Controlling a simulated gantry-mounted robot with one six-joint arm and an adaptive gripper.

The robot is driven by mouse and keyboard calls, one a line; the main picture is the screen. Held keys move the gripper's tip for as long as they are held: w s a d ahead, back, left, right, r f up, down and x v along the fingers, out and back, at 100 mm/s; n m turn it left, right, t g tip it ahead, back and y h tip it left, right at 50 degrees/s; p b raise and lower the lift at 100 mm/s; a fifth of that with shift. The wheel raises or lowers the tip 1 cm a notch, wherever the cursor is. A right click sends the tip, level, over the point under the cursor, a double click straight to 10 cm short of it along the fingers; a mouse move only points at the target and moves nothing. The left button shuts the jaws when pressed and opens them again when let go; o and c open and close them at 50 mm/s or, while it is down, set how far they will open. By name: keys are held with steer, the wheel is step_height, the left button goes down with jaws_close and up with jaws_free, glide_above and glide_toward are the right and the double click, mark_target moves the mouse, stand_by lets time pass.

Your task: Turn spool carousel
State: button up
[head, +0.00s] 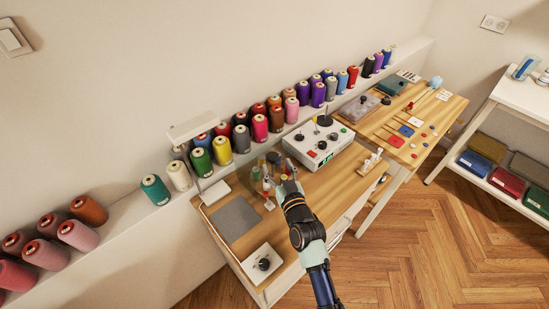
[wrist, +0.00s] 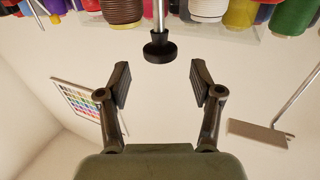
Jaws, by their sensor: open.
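The spool carousel (head: 266,174) is a small cluster of coloured spools on the near wooden table, partly hidden by my arm. In the wrist view a black round knob (wrist: 160,49) on a slim metal post stands just beyond my fingertips, centred between them and apart from both. It appears to be the carousel's knob. My gripper (wrist: 160,80) is open and empty, with a finger on each side of the knob's line. In the head view my gripper (head: 284,178) is right at the carousel, and its fingertips are hard to make out there.
A white control box (head: 318,145) with a black knob stands close to the right of my gripper. A grey mat (head: 236,219) and a white dial box (head: 262,263) lie to the left. Large thread spools (head: 222,150) line the wall shelf behind. A lamp (head: 191,126) rises at the back left.

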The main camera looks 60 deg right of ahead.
mark_target(274, 160)
steer(key=b+x, duration=0.1)
steer(key=x, duration=0.4)
steer(key=shift+w+d, duration=0.15)
steer(key=shift+d, duration=0.05)
jaws_close()
